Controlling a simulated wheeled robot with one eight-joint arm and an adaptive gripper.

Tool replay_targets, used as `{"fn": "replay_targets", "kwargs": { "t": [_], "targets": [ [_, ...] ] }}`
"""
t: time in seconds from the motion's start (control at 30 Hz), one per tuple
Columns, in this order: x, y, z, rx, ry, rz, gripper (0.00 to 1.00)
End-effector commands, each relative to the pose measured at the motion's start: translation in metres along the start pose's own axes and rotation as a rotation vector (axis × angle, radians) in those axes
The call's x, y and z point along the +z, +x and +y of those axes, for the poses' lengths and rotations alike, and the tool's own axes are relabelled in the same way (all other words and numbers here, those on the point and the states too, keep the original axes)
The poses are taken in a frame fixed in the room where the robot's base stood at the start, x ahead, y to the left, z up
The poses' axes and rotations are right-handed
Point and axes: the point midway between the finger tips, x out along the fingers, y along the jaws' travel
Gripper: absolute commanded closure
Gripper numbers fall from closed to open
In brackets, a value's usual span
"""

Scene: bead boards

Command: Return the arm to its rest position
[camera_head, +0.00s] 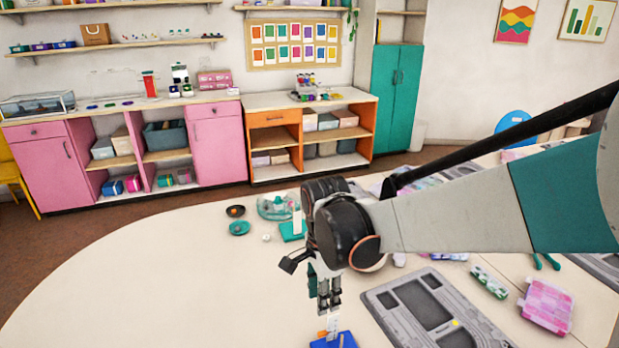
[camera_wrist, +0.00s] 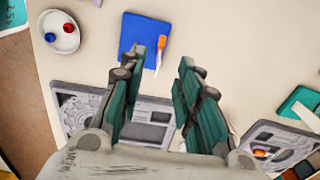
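My gripper (camera_wrist: 165,65) points down over the table in the wrist view, its two green fingers spread apart with nothing between them. In the head view my gripper (camera_head: 323,304) hangs at the end of my arm, above the near table. A blue mat (camera_wrist: 138,32) lies flat below and beyond the left finger, with an orange-tipped clear tool (camera_wrist: 161,50) on its right part. The blue mat also shows in part at the bottom of the head view (camera_head: 345,341).
A grey bead board (camera_head: 436,318) lies right of my gripper. A white dish (camera_wrist: 58,42) holds a red and a blue bead. A pink patterned case (camera_head: 546,305) lies farther right. Teal items (camera_head: 292,231) lie behind my arm. The table's left part is clear.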

Motion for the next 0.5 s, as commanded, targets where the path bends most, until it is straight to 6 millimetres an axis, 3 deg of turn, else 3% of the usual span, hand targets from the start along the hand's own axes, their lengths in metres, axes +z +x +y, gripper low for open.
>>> {"fn": "replay_targets", "kwargs": {
  "t": [0.5],
  "targets": [
    [-0.056,-0.071,0.079,-0.251,-0.568,0.119,0.69]
  ]
}}
